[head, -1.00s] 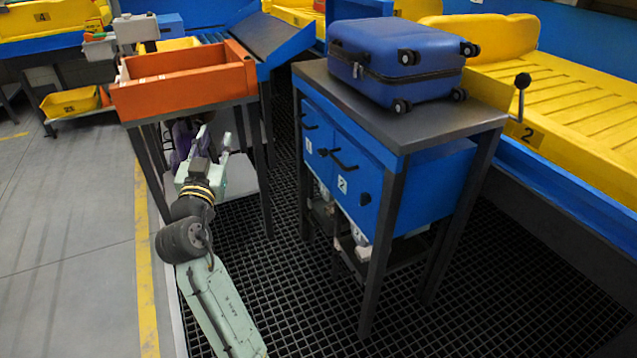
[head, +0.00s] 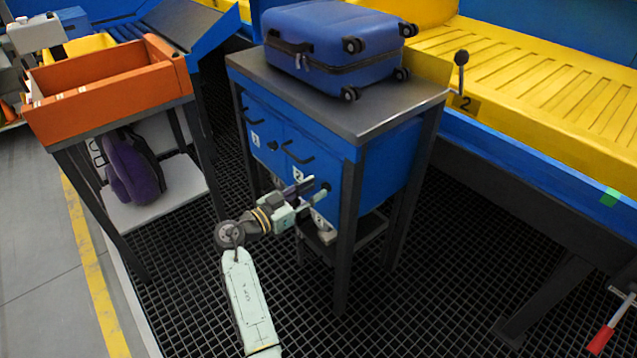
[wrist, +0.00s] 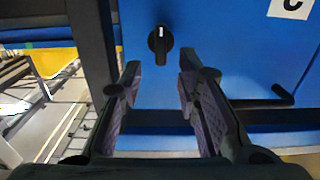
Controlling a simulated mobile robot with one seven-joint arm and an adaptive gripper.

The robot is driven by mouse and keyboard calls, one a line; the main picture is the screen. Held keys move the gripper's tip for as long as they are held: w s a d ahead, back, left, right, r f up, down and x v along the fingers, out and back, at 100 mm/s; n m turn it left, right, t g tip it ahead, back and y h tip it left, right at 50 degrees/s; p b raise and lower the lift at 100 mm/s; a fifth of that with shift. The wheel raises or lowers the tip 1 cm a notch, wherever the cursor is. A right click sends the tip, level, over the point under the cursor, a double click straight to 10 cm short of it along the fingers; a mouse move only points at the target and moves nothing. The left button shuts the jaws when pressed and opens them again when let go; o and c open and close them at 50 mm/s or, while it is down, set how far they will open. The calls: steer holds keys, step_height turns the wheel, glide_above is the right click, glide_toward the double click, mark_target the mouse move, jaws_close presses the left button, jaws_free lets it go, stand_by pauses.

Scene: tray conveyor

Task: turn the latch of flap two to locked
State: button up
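Flap two (head: 340,172) is the right blue door under the metal-topped table, marked with a "2" label. Its latch (wrist: 160,42) is a black knob with a white mark, its grip upright in the wrist view. In the head view the latch (head: 326,186) is small beside my gripper, and its angle cannot be read. My gripper (wrist: 160,70) is open and empty. Its fingers point at the door, one on each side of the latch in the picture, with the latch just beyond the tips. I see no contact.
Flap two's black bar handle (wrist: 270,98) is at the right in the wrist view. A dark table leg (wrist: 92,50) stands close to the left finger. A blue suitcase (head: 335,45) lies on the table. Flap one (head: 262,125) is to the left.

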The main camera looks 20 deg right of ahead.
steer(key=shift+x, duration=1.45)
steer(key=shift+c, duration=0.2)
jaws_close()
